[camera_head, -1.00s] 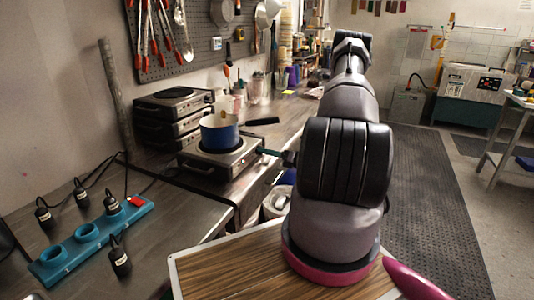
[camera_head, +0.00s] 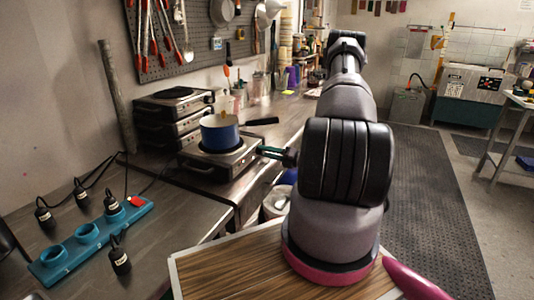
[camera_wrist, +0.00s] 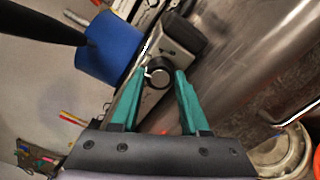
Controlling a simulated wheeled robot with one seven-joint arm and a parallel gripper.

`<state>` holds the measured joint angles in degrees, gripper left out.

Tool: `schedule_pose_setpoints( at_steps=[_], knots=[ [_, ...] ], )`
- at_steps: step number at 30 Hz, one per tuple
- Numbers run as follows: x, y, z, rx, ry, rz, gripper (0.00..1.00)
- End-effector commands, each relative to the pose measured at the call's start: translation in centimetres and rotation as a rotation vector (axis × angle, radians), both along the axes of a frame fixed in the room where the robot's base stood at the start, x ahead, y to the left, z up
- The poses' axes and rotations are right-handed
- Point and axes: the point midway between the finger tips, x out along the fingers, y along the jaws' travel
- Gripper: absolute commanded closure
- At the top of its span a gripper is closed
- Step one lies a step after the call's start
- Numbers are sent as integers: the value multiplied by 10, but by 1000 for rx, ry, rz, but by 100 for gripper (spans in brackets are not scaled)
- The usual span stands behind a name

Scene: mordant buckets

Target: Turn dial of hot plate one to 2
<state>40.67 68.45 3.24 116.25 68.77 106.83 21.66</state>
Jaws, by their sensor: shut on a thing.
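A hot plate (camera_head: 222,160) stands on the metal counter, with a blue pot (camera_head: 219,134) on its burner. Its round black dial (camera_wrist: 158,76) shows in the wrist view on the plate's front face, with a pale mark on its edge. My gripper (camera_wrist: 160,74) has teal fingers on both sides of the dial and is shut on it. In the head view my gripper (camera_head: 262,150) reaches the plate's right side, and the dial cannot be made out there. I cannot read the dial's setting or a number on the plate.
More hot plates (camera_head: 174,112) are stacked behind. The pot's black handle (camera_head: 262,121) sticks out to the right above my gripper. A white bucket (camera_head: 275,205) stands below the counter edge.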

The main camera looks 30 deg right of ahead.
Motion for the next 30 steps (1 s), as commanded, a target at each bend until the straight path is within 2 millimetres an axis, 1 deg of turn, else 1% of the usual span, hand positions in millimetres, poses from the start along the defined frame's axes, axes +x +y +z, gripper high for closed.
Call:
schedule_pose_setpoints(
  at_steps=[7,8,9,10,19,22,26,30],
  knots=[
    [0,-1,-1,-2,1,-2,100],
    [0,-1,-1,-2,1,-2,43],
    [0,-1,-1,-2,1,-2,28],
    [0,-1,-1,-2,0,-2,25],
    [-1,-1,0,-2,-1,-1,25],
    [-6,-6,0,-3,0,-3,25],
    [-22,-19,-1,-3,1,-6,25],
    [-45,-37,0,-1,0,-6,25]
  ],
)
